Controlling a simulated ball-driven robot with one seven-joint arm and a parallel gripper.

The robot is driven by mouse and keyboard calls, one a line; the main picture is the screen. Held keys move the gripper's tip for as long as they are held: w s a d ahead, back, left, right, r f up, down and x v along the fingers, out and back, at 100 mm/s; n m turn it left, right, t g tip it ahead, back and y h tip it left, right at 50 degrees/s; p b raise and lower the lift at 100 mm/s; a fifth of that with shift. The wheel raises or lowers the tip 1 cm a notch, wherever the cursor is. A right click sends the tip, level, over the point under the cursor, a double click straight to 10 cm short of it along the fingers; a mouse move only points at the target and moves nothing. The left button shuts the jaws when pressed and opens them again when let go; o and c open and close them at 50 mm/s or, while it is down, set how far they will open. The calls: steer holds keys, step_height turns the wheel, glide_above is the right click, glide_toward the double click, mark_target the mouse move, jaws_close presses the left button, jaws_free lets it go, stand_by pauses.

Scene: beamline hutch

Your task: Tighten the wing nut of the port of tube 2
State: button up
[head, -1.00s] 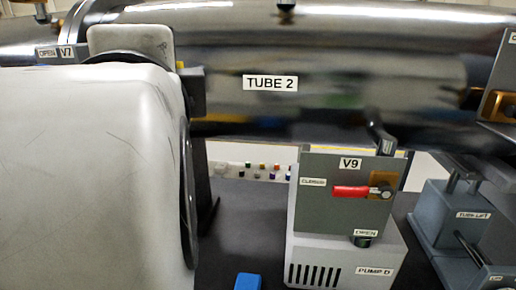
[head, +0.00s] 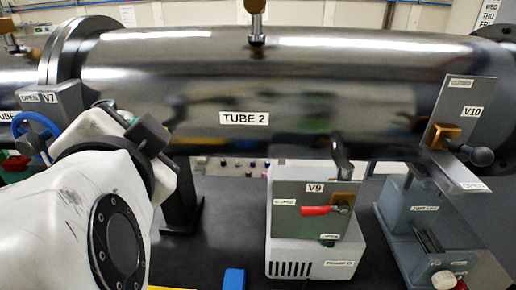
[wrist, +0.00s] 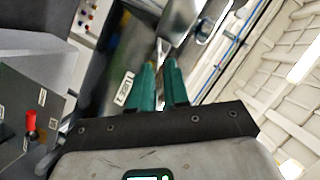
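Tube 2 (head: 330,90) is a large shiny metal cylinder across the head view, with a "TUBE 2" label (head: 244,118) on its side. A port (head: 257,30) stands on top of the tube, with a brown wing nut (head: 257,6) at its top, cut by the picture's edge. My gripper (head: 150,135) is at the left, in front of the tube's left end, well apart from the port. Its fingers are hard to make out there. In the wrist view two green fingers (wrist: 160,70) stand with a narrow gap between them and hold nothing visible.
The V7 valve with a blue handwheel (head: 36,128) is close left of my arm. The V9 panel with a red handle (head: 315,210) stands below the tube on a grey pump. The V10 panel (head: 462,125) is at the right, above the tube lift (head: 410,210).

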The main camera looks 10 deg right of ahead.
steer(key=s+a+r+n+g+h+p, duration=0.1)
steer(key=s+a+r+n+h+p, duration=0.15)
steer(key=s+p, duration=0.25)
steer(key=s+a+r+n+g+h+p, duration=0.1)
steer(key=s+r+n+p, duration=0.1)
steer(key=s+n+p, duration=0.25)
steer(key=w+d+f+n+g+h+b, duration=0.1)
steer(key=w+d+f, duration=0.3)
steer(key=d+f, duration=0.35)
steer(key=w+d+f+g+h, duration=0.1)
steer(key=w+d+f+g, duration=0.15)
steer(key=d+f, duration=0.55)
steer(key=s+d+f+n+g+b, duration=0.1)
steer(key=s+d+f+g+b, duration=0.1)
steer(key=d+f, duration=1.2)
steer(key=shift+s+f+g, duration=0.25)
steer(key=shift+f+g, duration=0.5)
steer(key=shift+f, duration=0.7)
